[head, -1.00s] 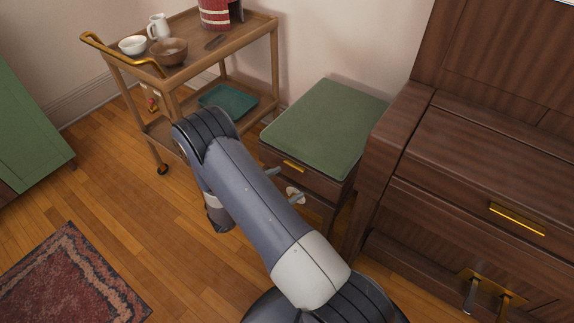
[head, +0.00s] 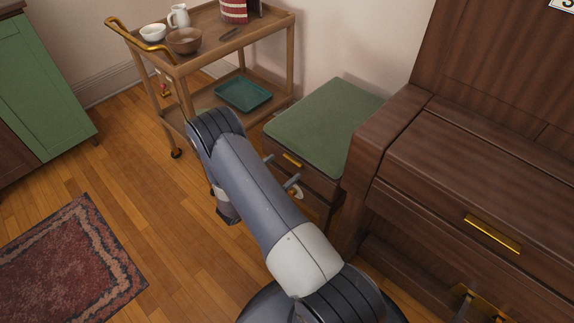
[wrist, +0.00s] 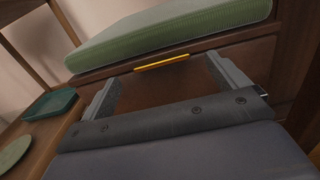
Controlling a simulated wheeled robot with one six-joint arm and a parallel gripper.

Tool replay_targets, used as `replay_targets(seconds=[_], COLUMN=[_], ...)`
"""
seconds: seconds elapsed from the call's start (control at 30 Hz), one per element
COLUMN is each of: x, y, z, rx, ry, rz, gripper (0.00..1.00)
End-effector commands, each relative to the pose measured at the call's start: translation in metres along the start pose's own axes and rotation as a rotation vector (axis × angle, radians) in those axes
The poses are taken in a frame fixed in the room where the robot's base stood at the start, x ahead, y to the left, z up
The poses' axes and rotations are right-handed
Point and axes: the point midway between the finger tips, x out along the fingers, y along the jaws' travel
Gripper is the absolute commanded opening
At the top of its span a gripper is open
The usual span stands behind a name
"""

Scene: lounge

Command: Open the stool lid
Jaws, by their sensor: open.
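The stool is a dark wooden box with a green cushioned lid (head: 325,125), which lies flat and closed. A small gold handle (head: 291,160) is on the upper front of the stool. In the wrist view the handle (wrist: 162,62) shows just under the lid's front edge (wrist: 165,45). My gripper (head: 281,169) is in front of the stool, low by the handle. In the wrist view my gripper (wrist: 165,84) has its fingers wide apart, one to each side of the handle, with nothing between them. Whether the fingers touch the stool front is unclear.
A dark wooden piano-like cabinet (head: 440,170) stands close on the stool's right. A wooden cart (head: 205,50) with bowls, a pitcher and a teal tray (head: 243,93) stands behind left. A red rug (head: 72,265) lies at lower left; the floor between is clear.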

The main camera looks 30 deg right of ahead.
Motion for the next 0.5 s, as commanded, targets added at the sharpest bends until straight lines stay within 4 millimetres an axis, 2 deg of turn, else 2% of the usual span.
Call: replay_targets(seconds=[0.1, 0.2, 0.5], x=[0.018, 0.027, 0.033], y=[-0.001, 0.0, 0.0], z=[-0.001, -0.001, 0.0], rx=[0.001, 0.0, 0.0], ry=[-0.001, -0.001, 0.0], rz=[-0.004, -0.002, 0.0], gripper=[0.95, 0.95, 0.95])
